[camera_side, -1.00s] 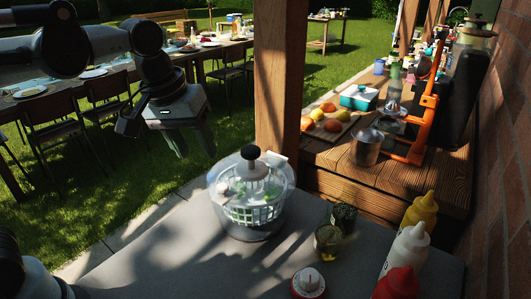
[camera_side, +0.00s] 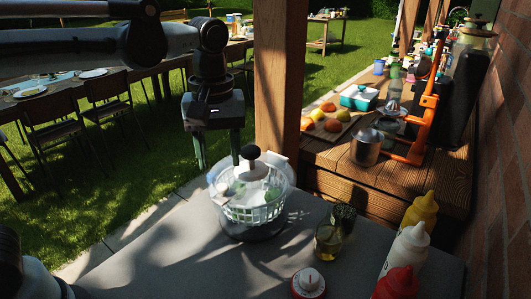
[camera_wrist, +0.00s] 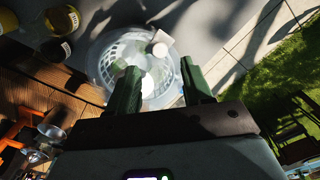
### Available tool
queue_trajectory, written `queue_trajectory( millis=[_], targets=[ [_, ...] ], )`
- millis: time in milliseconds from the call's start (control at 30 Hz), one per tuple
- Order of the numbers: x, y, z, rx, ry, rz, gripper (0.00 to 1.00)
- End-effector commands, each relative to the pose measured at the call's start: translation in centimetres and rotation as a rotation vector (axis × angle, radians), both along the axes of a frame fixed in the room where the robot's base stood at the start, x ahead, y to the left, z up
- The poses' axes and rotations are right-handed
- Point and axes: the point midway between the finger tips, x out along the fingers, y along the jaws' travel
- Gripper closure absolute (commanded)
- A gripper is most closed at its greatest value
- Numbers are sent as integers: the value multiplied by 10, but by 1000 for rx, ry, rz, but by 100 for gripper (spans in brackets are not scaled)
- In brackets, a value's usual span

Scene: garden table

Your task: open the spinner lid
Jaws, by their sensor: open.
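Glare and pale parts inside make the lid's edge hard to read there.
Two small jars (camera_side: 328,240) stand right of the spinner, with a red and white timer (camera_side: 308,283) in front. Squeeze bottles (camera_side: 407,250) line the right side. A wooden post (camera_side: 277,80) rises behind the spinner. The counter's left front is clear.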

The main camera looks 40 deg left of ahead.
Motion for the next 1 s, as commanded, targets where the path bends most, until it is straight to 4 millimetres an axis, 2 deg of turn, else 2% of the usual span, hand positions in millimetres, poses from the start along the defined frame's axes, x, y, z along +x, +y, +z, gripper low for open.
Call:
queue_trajectory(
  millis=[200, 400, 833, 1000],
  targets=[
    [0, 0, -33, 0, 0, 0, 50],
    [0, 0, -51, 0, 0, -1, 50],
    [0, 0, -58, 0, 0, -1, 50],
    [0, 0, -58, 0, 0, -1, 74]
  ],
)
